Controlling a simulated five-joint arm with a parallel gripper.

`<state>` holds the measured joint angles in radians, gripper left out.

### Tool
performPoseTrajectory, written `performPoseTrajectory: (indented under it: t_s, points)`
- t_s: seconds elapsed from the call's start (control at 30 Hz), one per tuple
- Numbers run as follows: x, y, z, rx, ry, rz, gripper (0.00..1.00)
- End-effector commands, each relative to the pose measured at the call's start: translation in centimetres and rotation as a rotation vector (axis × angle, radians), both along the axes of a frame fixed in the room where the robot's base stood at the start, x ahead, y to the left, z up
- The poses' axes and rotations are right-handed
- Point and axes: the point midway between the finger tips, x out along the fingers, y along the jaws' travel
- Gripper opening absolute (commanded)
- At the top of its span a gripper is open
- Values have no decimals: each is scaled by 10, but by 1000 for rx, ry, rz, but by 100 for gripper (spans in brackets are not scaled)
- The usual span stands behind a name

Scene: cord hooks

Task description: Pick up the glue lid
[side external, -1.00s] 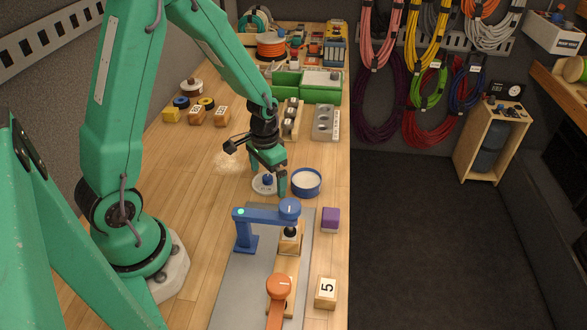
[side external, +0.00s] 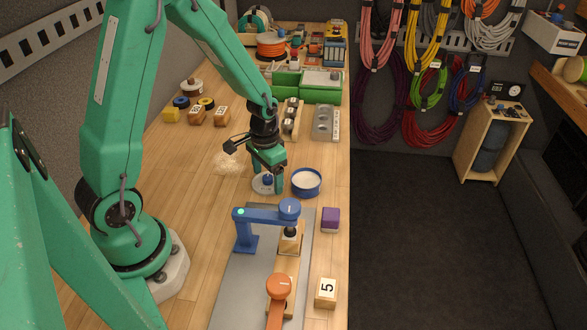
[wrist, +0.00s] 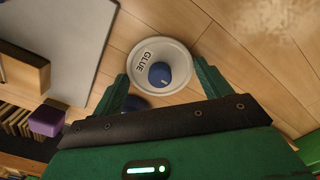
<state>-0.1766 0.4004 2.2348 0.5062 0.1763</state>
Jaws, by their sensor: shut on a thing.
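The glue lid (side external: 260,187) is a white disc with a blue knob, low over the wooden bench just left of the open blue pot (side external: 306,184). The far finger is partly hidden in the side view. I cannot tell whether the lid is clear of the bench.
The blue-armed fixture (side external: 265,215) stands on the grey mat (side external: 235,290) in front of my gripper. A purple block (side external: 331,219) is at the right edge. A grey holed block (side external: 326,122) and green bins (side external: 305,88) are behind. Bench to the left is mostly clear.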

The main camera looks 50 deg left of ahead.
Motion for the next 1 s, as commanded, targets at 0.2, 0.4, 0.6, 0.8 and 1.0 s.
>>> performPoseTrajectory:
  t_s: [0.2, 0.4, 0.6, 0.8, 1.0]
  points:
    - [0, 0, 3, 0, -1, 0, 56]
    - [1, 0, 15, 0, -3, 0, 56]
    - [1, 0, 38, 1, -4, 0, 56]
    - [-9, -26, 57, 0, -4, -6, 55]
    - [-22, -60, 78, 0, -4, -7, 55]
